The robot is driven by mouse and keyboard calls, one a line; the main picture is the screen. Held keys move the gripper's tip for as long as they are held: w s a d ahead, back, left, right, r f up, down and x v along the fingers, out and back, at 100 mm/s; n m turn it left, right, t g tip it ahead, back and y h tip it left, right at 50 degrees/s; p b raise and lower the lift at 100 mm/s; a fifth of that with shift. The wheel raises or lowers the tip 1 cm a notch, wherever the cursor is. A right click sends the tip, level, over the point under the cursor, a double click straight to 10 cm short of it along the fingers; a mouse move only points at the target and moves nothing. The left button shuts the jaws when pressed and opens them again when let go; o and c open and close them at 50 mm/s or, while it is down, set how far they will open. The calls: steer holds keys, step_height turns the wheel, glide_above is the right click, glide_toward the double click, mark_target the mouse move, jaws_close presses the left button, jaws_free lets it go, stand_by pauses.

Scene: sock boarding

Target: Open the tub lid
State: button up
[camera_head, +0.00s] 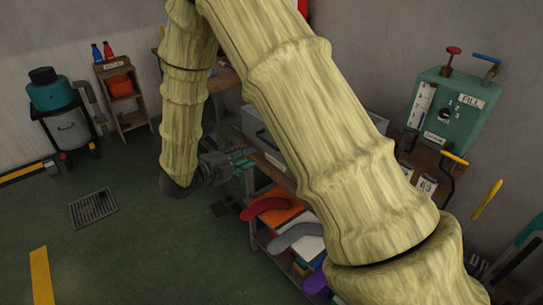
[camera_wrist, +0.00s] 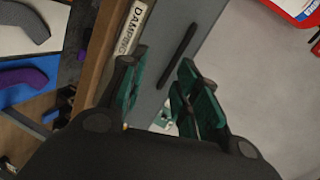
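A grey box-like tub (camera_head: 256,128) stands on the bench, partly hidden behind my arm. In the wrist view a flat grey face of it, seemingly the lid (camera_wrist: 172,24), carries a straight dark bar like a handle (camera_wrist: 179,54). A "DAMPING" label (camera_wrist: 131,27) is on the wooden edge beside it. My gripper (camera_wrist: 158,68) is open and empty, its teal-padded fingers apart. The bar shows between and beyond the fingertips; I see no contact. In the head view my gripper (camera_head: 243,162) is at the bench's left front edge. The lid looks closed, but I cannot be sure.
Sock-shaped pieces, one red (camera_head: 264,206) and one grey (camera_head: 296,236), lie on boards on a lower shelf. A green machine labelled "FILL" (camera_head: 455,108) stands at the right. A small wooden shelf (camera_head: 131,120) stands at the back left.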

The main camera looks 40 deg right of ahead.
steer(key=d+m, duration=0.1)
steer(key=d, duration=0.2)
steer(key=d+m+g, duration=0.1)
steer(key=d, duration=0.2)
steer(key=d+m+g, duration=0.1)
steer(key=d, duration=0.3)
steer(key=shift+r+h+p, duration=0.2)
steer(key=shift+h+p, duration=0.1)
steer(key=shift+p, duration=0.1)
jaws_close()
